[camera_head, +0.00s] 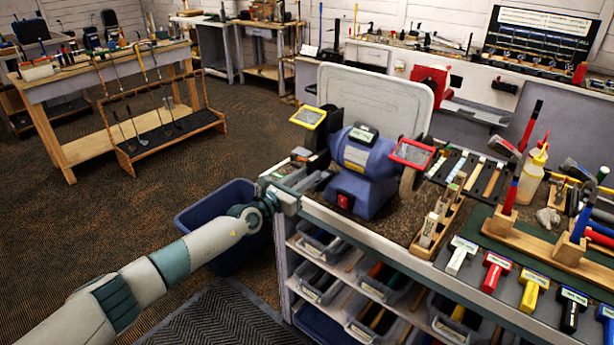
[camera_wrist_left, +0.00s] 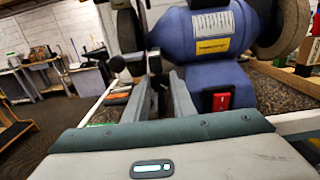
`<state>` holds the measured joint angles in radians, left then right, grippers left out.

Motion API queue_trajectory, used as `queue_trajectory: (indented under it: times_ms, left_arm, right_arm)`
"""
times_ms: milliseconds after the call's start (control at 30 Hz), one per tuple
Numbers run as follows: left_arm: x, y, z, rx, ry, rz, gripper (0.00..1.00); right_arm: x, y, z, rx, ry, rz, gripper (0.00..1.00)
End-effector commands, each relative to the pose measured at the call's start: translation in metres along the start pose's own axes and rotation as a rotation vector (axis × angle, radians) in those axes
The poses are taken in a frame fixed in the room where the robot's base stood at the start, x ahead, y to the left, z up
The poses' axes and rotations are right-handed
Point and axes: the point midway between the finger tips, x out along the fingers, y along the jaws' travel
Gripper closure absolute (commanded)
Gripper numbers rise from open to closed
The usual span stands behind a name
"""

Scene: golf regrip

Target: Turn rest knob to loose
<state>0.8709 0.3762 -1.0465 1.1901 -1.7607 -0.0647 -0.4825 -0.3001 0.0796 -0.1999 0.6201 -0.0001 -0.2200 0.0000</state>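The blue bench grinder (camera_head: 362,170) stands on the bench corner, with a red switch on its front. It also shows in the left wrist view (camera_wrist_left: 212,50). My left gripper (camera_head: 308,178) is at the grinder's left side, low by the left wheel. In the left wrist view its two fingers (camera_wrist_left: 163,92) point forward with a gap between them. A dark part shows in that gap; I cannot tell whether the fingers touch it. A black ball-ended knob (camera_wrist_left: 117,64) sits just left of the fingertips, outside them. The head view hides the knob. My right gripper is not in view.
A blue bin (camera_head: 215,215) stands on the floor below my left arm.

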Motion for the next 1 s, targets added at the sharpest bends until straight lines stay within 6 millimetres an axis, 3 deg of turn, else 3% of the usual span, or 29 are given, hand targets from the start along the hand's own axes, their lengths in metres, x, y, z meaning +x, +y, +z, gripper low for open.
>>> queue_trajectory:
  times_ms: [233,600,867,900,967,1000]
  left_arm:
    - [-0.0001,0.0005,-0.0013,-0.029,0.0,0.001,0.99]
    - [0.0,0.0009,-0.0003,-0.245,0.0,0.0,0.99]
    - [0.0,0.001,0.0001,-0.25,0.0,0.0,0.99]
    - [0.0,0.0011,0.0001,-0.249,0.0,0.0,0.72]
    - [0.0,0.001,0.0001,-0.249,0.0,0.0,0.59]
    - [0.0,0.001,0.0001,-0.249,0.0,0.0,0.59]
  right_arm:
    - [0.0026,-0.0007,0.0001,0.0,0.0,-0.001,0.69]
    - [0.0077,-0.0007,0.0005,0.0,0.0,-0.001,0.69]
    - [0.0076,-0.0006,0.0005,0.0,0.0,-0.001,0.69]
    - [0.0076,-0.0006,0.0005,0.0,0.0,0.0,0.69]
    - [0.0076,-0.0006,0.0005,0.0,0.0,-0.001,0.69]
    - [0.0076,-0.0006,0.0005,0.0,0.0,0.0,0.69]
